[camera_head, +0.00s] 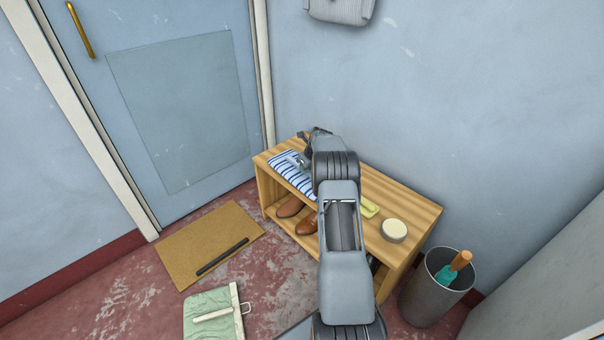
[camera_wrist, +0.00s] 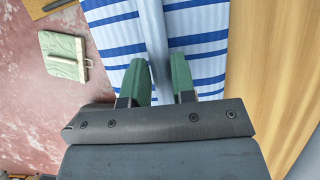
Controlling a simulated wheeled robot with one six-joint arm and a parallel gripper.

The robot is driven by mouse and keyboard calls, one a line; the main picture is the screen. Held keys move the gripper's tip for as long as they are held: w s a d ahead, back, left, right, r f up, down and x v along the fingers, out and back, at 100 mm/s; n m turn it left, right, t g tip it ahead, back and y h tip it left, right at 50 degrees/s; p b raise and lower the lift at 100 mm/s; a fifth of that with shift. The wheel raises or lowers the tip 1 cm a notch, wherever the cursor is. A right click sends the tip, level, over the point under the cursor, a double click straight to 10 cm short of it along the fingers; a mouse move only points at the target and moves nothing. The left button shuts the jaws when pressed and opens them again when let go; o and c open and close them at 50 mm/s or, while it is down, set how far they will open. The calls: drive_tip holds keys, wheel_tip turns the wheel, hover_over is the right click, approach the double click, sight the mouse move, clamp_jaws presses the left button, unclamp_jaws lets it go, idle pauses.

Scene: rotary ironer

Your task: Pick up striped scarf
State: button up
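The striped scarf (camera_head: 292,170), white with blue stripes, lies flat on the left end of the wooden bench top (camera_head: 412,208). In the wrist view the scarf (camera_wrist: 112,33) fills the upper middle, with a plain grey-blue strip (camera_wrist: 154,30) running along it. My gripper (camera_wrist: 160,58) has two green fingers, parted, with the strip between them. The fingers look open, with small gaps beside the strip; whether they touch the scarf I cannot tell. In the head view my arm hides part of the bench and the scarf's right side.
Brown shoes (camera_head: 306,225) sit on the shelf below. A round tin (camera_head: 394,230) and a yellow item (camera_head: 370,209) are on the bench top. A grey bin (camera_head: 430,292) stands right. A doormat (camera_head: 208,245) and a pale green folded item (camera_head: 207,315) lie on the floor. Walls bound the back.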

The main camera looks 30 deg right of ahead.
clamp_jaws()
drive_tip(key=shift+r, duration=0.1)
